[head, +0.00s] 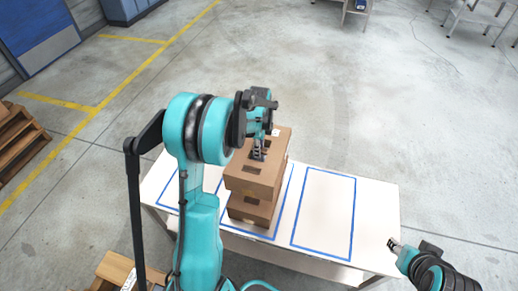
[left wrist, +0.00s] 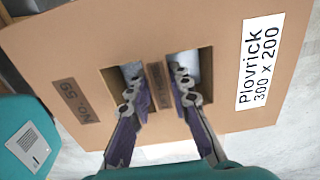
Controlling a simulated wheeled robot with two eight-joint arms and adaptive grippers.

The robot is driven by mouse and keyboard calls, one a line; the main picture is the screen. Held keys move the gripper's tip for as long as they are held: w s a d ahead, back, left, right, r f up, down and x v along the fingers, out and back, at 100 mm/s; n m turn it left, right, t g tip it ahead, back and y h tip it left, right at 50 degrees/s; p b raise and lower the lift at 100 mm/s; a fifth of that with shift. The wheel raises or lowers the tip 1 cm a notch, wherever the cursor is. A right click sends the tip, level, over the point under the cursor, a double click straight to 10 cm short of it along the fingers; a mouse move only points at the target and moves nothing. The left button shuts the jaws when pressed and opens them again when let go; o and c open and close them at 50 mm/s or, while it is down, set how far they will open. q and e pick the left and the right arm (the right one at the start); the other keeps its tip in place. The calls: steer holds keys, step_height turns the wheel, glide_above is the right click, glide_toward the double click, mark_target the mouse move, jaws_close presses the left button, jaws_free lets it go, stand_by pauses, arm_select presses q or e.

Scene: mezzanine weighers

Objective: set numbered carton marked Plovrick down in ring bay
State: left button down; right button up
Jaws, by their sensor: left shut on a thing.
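The tan carton marked Plovrick (head: 240,182) is at the middle of the table in the head view. In the left wrist view the carton (left wrist: 215,35) shows a white label "Plovrick 300 x 200", a "No. 59" tag and two slots. My left gripper (head: 258,152) is over its top; its fingers (left wrist: 160,90) are in the slots, shut on the strip between them. A second carton (head: 247,210) is directly below; I cannot tell whether the two touch. Blue outlines mark bays on the table; I see no ring mark. My right gripper (head: 393,244) is beside the table's right end, too small to read.
The white table (head: 378,205) has a bare right-hand bay (head: 323,212). The left bay is partly hidden by my left arm. The floor behind the table is open.

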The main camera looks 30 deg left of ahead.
arm_select(q)
steer(key=shift+f+b, duration=3.45)
steer(key=shift+f, duration=1.2)
steer(key=shift+f, duration=0.25)
steer(key=c, duration=1.3)
jaws_free()
steer(key=shift+r, duration=0.1)
